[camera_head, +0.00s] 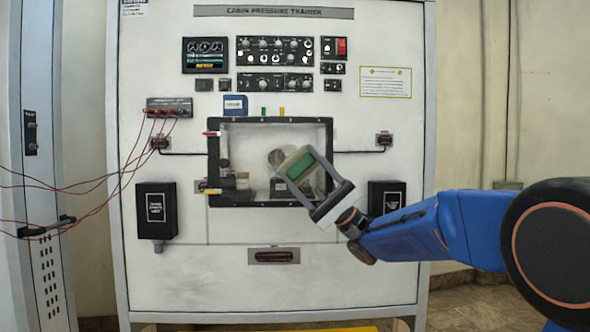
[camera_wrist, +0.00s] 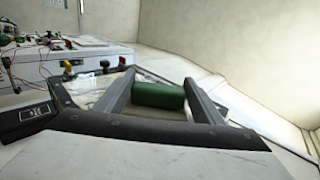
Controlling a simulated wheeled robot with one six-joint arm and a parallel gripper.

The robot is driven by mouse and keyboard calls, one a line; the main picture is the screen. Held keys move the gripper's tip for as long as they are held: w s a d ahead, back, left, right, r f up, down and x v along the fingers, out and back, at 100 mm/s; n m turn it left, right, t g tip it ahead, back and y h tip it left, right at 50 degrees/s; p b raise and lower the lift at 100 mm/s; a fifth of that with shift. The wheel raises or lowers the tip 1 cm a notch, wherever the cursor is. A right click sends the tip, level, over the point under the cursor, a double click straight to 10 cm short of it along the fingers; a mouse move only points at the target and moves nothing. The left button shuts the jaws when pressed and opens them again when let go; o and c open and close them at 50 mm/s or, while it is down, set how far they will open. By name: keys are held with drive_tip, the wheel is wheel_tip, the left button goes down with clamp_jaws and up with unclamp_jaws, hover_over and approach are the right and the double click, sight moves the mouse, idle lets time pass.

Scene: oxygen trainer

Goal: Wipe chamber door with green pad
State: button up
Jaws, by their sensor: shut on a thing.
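The chamber door (camera_head: 240,140) is a clear window in a black frame at the middle of the white trainer panel; its black frame also shows in the wrist view (camera_wrist: 130,128). My gripper (camera_head: 299,164) is in front of the door's right half, tilted up and to the left. It is shut on the green pad (camera_head: 300,166), which also shows between the fingers in the wrist view (camera_wrist: 158,96). The pad is at or close to the door; I cannot tell whether it touches. My gripper hides the door's lower right part.
Black boxes stand out at the panel's lower left (camera_head: 156,211) and lower right (camera_head: 387,197), the right one close to my arm. Red cables (camera_head: 125,165) hang at left. Instruments (camera_head: 275,50) and a red switch (camera_head: 342,47) are above the door.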

drive_tip(key=shift+d, duration=1.1)
drive_tip(key=shift+s+a, duration=0.15)
drive_tip(key=shift+a, duration=1.75)
drive_tip(key=shift+w+a, duration=0.2)
drive_tip(key=shift+a, duration=1.6)
drive_tip(key=shift+w+a, duration=0.15)
drive_tip(key=shift+a, duration=1.65)
drive_tip(key=shift+r, duration=1)
drive_tip(key=shift+s+d+f, duration=0.1)
drive_tip(key=shift+s+d, duration=0.05)
drive_tip(key=shift+d, duration=1.7)
drive_tip(key=shift+s+d, duration=0.15)
drive_tip(key=shift+d, duration=1.7)
drive_tip(key=shift+w+d, duration=0.1)
drive_tip(key=shift+d, duration=1.65)
drive_tip(key=shift+w+a, duration=0.1)
drive_tip(key=shift+a, duration=5.4)
